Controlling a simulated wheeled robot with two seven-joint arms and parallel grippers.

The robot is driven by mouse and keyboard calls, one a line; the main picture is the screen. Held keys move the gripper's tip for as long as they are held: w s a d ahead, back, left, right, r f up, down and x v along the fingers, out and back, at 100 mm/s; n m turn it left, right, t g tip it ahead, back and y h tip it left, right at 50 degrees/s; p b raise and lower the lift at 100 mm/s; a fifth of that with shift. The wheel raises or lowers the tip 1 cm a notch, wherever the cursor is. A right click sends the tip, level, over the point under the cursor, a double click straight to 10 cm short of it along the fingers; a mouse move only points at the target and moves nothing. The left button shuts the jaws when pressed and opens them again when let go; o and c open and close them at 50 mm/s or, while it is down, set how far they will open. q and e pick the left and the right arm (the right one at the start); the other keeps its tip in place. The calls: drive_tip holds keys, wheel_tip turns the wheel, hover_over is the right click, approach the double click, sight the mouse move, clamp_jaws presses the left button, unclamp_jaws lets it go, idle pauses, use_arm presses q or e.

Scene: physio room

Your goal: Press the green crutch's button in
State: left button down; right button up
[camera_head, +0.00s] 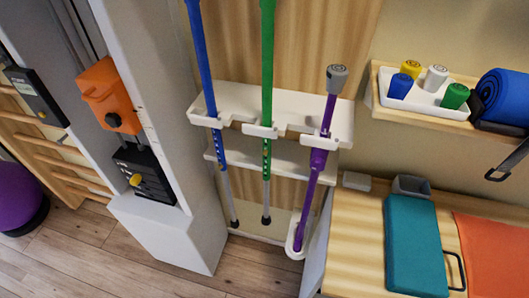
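The green crutch (267,75) stands upright in the middle of a white rack (235,101), held at a notch in its front edge. Its top runs out of the picture. Below the shelf its green tube has a row of small holes (266,158), then a grey lower tube ends in a dark rubber foot (266,219) near the floor. A small yellowish spot shows among the holes; I cannot tell whether it is the button or how far it stands out. Neither of my grippers is in view.
A blue crutch (202,62) stands left of it. A purple crutch (315,165) stands upside down at right, grey foot up. A wooden table (356,240) with a teal block (411,245) is at right. An orange-and-black machine (100,90) is at left. Floor in front is clear.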

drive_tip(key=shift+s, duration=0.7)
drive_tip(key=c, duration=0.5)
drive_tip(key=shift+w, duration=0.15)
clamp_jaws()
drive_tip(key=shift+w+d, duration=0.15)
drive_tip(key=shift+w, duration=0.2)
